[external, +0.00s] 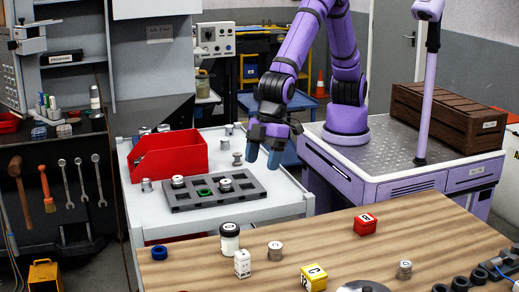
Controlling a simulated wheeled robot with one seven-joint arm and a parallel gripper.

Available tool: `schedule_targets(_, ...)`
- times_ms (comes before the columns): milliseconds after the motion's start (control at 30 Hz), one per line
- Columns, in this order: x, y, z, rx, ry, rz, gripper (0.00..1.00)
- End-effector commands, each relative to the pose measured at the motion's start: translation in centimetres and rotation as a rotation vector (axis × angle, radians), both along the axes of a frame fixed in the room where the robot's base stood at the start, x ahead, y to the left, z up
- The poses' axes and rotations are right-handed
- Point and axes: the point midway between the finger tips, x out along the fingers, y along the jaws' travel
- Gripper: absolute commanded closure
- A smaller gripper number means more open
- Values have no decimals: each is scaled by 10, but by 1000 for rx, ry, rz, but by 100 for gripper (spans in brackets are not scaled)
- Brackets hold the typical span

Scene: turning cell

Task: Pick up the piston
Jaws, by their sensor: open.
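My gripper (263,157) hangs over the white trolley top (285,200), its two blue fingers pointing down and apart, with nothing seen between them. Several small grey metal parts that look like pistons are in view, and I cannot tell which one is meant. One metal part (238,159) stands on the trolley just left of my fingers; another metal part (225,144) is behind it. Two metal parts sit in the dark tray (180,207), left of and below my gripper. One metal part (275,251) stands on the wooden table, and another (404,269) farther right.
A red bin (172,158) stands at the trolley's back left. The wooden table (330,243) in front holds a dark-lidded jar (229,238), a white box (242,264), a red box (365,224) and a yellow box (314,277). The trolley's right front is clear.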

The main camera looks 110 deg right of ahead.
Motion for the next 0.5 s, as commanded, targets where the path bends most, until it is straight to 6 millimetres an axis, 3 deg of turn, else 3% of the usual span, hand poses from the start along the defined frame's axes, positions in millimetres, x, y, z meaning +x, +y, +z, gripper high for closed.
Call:
schedule_targets(33,-4,20,-21,-9,4,21,32)
schedule_targets(200,-14,67,-70,-22,3,68,32)
schedule_targets(333,-21,87,-92,-27,3,87,32)
schedule_targets(500,-21,96,-108,-30,2,95,32)
